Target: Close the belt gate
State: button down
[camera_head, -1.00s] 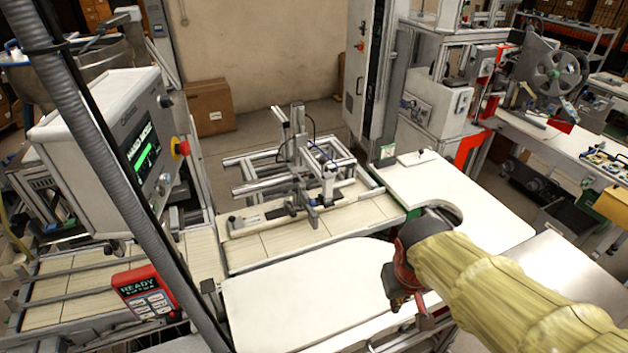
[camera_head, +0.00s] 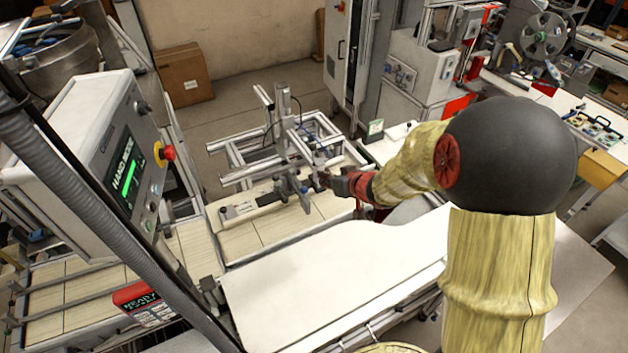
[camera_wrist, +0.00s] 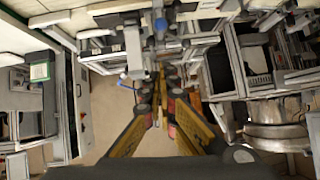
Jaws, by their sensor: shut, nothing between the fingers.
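The belt gate appears to be the grey metal bar and upright plate (camera_head: 292,189) over the pale conveyor belt (camera_head: 274,228) in the head view. I cannot tell from its pose whether it stands open or shut. My gripper (camera_head: 324,179) reaches in from the right, just beside the plate and low over the belt. Its tips are partly hidden among the fixture parts, so contact is unclear. In the wrist view my gripper (camera_wrist: 158,78) has its yellow and black fingers drawn together with nothing between them, in front of the metal fixture (camera_wrist: 134,42).
A metal frame with an upright post (camera_head: 284,112) stands behind the belt. A control box (camera_head: 100,150) with a red stop button and a red READY device (camera_head: 143,302) stand at the left. A bare white worktop (camera_head: 330,265) lies in front. A tall cabinet (camera_head: 350,55) stands behind.

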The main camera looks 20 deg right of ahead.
jog(key=x, duration=0.4)
jog(key=s+f+b+x, duration=0.1)
jog(key=x, duration=0.3)
jog(key=f+b+x, duration=0.1)
jog(key=x, duration=0.3)
jog(key=shift+s+f, duration=0.2)
jog(key=shift+f, duration=0.2)
jog(key=shift+f, duration=0.1)
notch_tip(320, 180, down, 5)
jog(key=b, duration=0.3)
